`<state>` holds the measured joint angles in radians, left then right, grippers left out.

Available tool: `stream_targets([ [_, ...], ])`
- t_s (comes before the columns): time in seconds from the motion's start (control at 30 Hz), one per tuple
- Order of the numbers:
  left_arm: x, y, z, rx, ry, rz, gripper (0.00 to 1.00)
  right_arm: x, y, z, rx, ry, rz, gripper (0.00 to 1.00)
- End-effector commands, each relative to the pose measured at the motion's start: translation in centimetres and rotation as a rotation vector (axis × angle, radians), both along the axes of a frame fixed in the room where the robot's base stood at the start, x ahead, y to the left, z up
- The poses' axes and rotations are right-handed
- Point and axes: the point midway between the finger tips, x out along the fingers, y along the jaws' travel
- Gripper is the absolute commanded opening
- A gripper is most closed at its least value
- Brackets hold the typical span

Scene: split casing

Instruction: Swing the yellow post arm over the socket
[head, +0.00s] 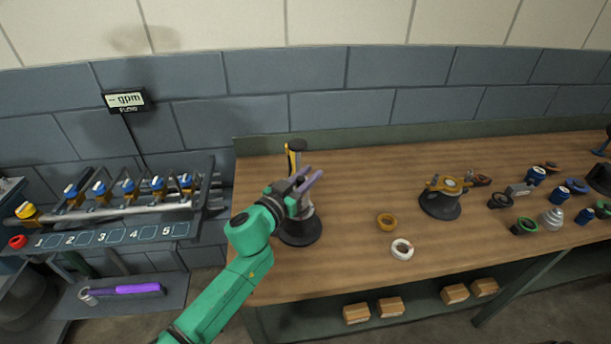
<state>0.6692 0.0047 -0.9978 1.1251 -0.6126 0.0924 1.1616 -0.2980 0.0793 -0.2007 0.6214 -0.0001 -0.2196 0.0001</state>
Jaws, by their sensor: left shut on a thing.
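A post stand with a dark round base (301,232) is on the left part of the wooden bench. The yellow post arm (291,160) rises at the top of this stand, with a dark cap on its upper end. My left gripper (309,182), with purple fingers, is at the post, just below and right of the yellow part. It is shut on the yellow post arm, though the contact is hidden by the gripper. I cannot make out which part is the socket; my gripper and wrist cover much of the stand. My right gripper is not in view.
A second dark stand with a yellow top (440,197) is right of centre. Blue cans (536,175) and other small parts crowd the right. A valve rack (125,205) is left of the bench.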

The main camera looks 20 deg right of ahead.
Motion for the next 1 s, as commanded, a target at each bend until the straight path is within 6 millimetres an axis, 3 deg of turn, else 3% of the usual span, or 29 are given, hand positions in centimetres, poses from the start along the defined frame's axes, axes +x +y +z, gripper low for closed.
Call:
stream_targets([
  [0.07, -0.1, -0.1, 0.1, -0.002, -0.001, -0.005, 0.0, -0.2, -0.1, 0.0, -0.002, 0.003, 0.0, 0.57],
  [0.1, -0.1, -0.2, 0.1, -0.002, 0.0, -0.005, 0.34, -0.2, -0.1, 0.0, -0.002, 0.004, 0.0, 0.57],
  [0.13, -0.1, -0.1, 0.1, -0.002, 0.0, -0.005, 0.4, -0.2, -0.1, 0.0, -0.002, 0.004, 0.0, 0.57],
  [0.57, -0.4, 0.7, 0.0, -0.001, -0.001, -0.001, 0.4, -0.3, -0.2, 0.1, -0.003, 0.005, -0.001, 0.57],
  [1.0, -4.9, 6.7, -0.2, 0.001, 0.0, -0.003, 0.4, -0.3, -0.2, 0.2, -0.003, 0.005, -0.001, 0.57],
])
